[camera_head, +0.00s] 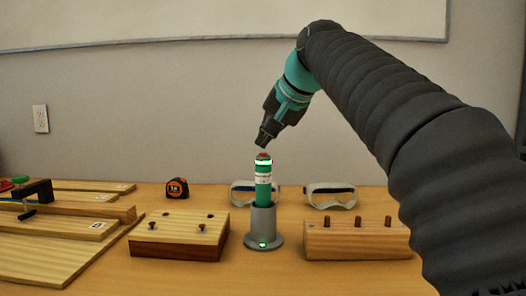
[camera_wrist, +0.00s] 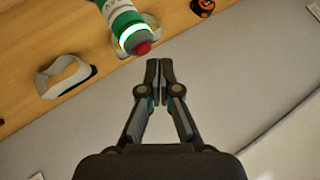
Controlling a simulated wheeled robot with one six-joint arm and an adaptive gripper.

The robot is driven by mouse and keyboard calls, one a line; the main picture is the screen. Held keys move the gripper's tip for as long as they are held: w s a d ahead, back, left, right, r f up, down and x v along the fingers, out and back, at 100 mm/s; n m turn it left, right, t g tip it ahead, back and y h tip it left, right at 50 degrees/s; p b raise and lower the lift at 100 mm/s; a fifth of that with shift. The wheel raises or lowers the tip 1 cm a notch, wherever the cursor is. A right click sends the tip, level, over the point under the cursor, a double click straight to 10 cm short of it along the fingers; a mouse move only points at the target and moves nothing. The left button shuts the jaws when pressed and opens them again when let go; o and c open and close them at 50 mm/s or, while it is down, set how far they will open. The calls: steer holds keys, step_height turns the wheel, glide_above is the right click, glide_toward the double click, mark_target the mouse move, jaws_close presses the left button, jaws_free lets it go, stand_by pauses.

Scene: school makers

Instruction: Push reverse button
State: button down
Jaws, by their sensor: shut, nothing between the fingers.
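A green and white cylindrical tool (camera_head: 263,185) stands upright in a grey round holder (camera_head: 263,225) on the bench. A red button (camera_head: 263,155) caps its top, above a glowing green ring; I take this as the reverse button, though no label on it is readable. In the wrist view the red button (camera_wrist: 143,48) lies close to the fingertips, slightly up and left of them. My gripper (camera_head: 263,141) points down just above the button, with a small gap showing. Its fingers (camera_wrist: 159,64) are closed together and hold nothing.
A wooden block with pegs (camera_head: 357,240) stands right of the holder, and a block with screws (camera_head: 180,237) left. Safety goggles (camera_head: 331,196) and a tape measure (camera_head: 177,188) lie behind. Boards with a clamp (camera_head: 35,192) fill the far left. A wall closes off the back.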

mark_target(266, 154)
step_height(266, 154, up, 4)
steer(key=p, duration=0.4)
steer(key=shift+r+p, duration=0.2)
steer(key=shift+p, duration=0.2)
steer(key=shift+r+p, duration=0.35)
steer(key=shift+r, duration=0.5)
